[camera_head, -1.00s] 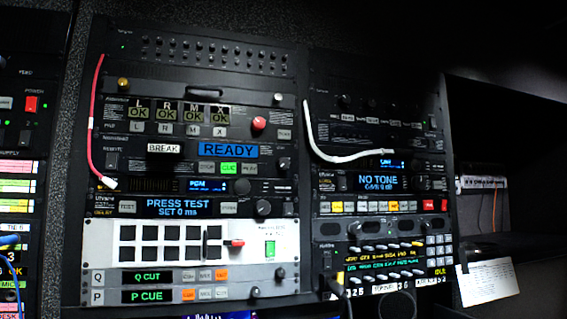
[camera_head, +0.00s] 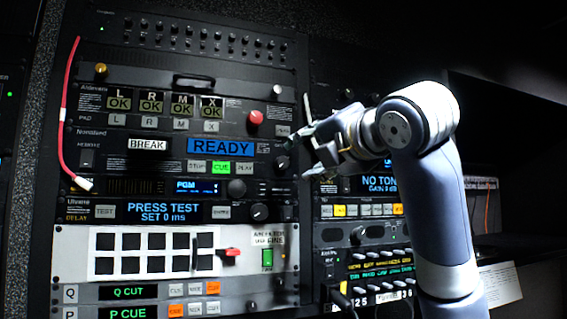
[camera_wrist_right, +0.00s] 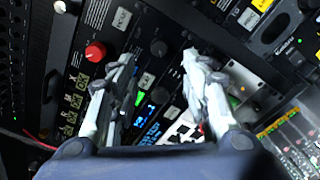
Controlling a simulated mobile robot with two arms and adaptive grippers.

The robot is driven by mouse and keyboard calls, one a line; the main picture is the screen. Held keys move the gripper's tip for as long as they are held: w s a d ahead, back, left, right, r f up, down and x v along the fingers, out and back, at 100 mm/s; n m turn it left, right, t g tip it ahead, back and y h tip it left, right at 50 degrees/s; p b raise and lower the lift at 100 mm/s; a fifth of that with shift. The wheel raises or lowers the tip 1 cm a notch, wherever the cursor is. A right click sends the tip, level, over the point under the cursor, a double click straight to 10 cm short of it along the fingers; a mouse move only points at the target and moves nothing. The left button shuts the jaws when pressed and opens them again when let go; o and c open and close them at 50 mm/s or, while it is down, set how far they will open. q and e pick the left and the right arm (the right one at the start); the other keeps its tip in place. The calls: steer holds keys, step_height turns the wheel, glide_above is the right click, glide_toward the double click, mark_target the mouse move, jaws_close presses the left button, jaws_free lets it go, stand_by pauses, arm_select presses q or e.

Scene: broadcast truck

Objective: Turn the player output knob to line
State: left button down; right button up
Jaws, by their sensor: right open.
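The player unit has a blue READY display (camera_head: 222,146), and a small dark knob (camera_head: 282,163) sits at its right end. In the right wrist view a black round knob (camera_wrist_right: 158,47), which looks like the same one, shows between and beyond the fingertips. Its pointer and markings are too small to read. My right gripper (camera_head: 304,138) is open and empty, just right of the knob, in front of the rack. Its two fingers also show in the right wrist view (camera_wrist_right: 158,58), spread apart. I cannot tell any contact with the knob. My left gripper is out of view.
A red button (camera_head: 255,117) sits above the display. Another knob (camera_head: 258,212) is lower on the delay unit. A red cable (camera_head: 63,120) hangs at the left. My right arm covers part of the right rack.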

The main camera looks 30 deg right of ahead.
mark_target(284, 163)
steer(key=w+p, duration=0.1)
steer(key=w, duration=0.2)
steer(key=w+d+p, duration=0.1)
steer(key=w+p, duration=0.1)
steer(key=w, duration=0.1)
steer(key=w+p, duration=0.1)
steer(key=w, duration=0.2)
steer(key=shift+w+d+r+p, duration=0.1)
steer(key=shift+w+d+p, duration=0.1)
steer(key=shift+d+p, duration=0.15)
steer(key=shift+w, duration=0.35)
jaws_close()
